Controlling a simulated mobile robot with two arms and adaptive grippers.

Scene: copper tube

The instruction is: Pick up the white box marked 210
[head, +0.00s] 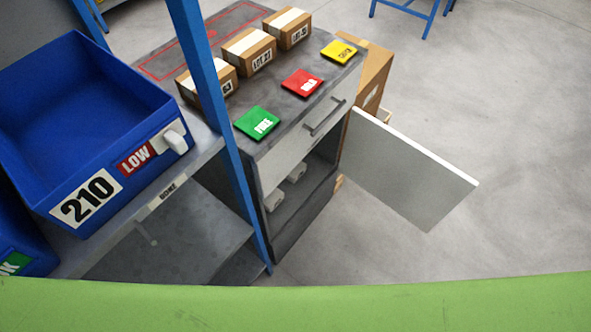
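I see no white box with a readable 210 mark. A blue bin (112,120) on the left shelf carries a white label reading 210 (86,198) and a red LOW tag (136,160). A small white piece (176,137) is at the bin's front right edge. Two small whitish blocks sit inside the open cabinet, one in front (274,200) and one further back (297,173). They are partly in shadow and no marks on them can be read. Neither gripper is in view.
The cabinet door (405,172) stands open to the right. On the cabinet top are green (257,123), red (302,83) and yellow (339,51) cards and cardboard boxes (249,51). A blue post (215,105) stands between shelf and cabinet. Floor at right is clear.

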